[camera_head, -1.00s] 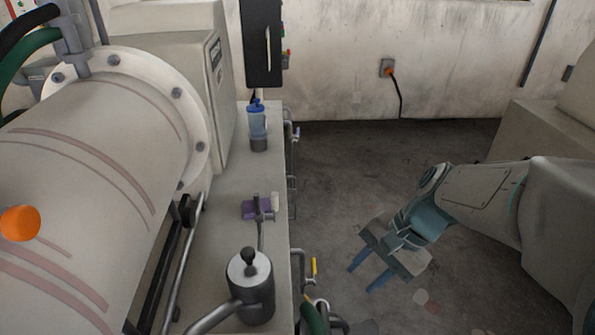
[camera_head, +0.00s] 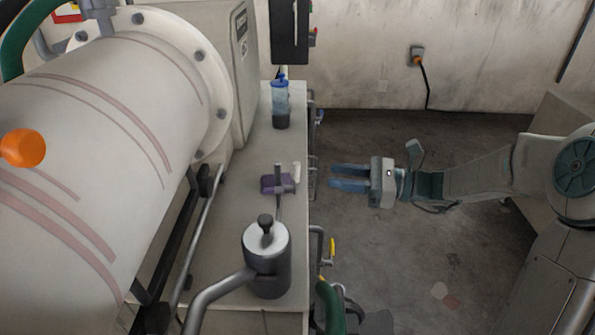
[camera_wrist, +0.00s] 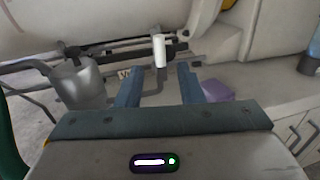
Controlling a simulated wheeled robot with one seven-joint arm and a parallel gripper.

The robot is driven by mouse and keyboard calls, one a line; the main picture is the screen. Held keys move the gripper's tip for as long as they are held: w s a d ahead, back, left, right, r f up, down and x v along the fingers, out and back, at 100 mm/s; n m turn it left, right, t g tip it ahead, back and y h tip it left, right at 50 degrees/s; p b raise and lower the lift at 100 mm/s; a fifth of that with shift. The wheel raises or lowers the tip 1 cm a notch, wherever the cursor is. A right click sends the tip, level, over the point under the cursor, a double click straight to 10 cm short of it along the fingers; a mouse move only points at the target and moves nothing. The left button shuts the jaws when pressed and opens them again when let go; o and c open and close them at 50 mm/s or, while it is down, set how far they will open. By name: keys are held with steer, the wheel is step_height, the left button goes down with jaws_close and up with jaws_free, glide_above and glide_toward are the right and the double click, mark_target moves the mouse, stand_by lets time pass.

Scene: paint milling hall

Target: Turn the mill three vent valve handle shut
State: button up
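A white upright grip (camera_head: 296,172) stands by the purple cloth (camera_head: 277,184) on the machine bench. In the wrist view the white grip (camera_wrist: 160,50) tops a grey stem beside a small lettered plate (camera_wrist: 125,73). It looks like the vent valve handle, but I cannot read the label. My gripper (camera_head: 332,178) is level, right of the bench edge, its fingers pointing left toward the grip. In the wrist view my gripper (camera_wrist: 159,70) is open and empty; the grip appears between and beyond the fingertips, apparently untouched. The stem's lower part is hard to make out.
The large mill drum (camera_head: 90,150) fills the left. A grey cylinder with a black knob (camera_head: 266,260) stands at the bench's front, a blue bottle (camera_head: 281,100) at its back. A yellow lever (camera_head: 332,247) sticks out from the bench side.

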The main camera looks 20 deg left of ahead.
mark_target(297, 170)
steer(key=a, duration=1)
steer(key=shift+s, duration=0.25)
steer(key=shift+d, duration=0.1)
steer(key=shift+c, duration=0.3)
jaws_close()
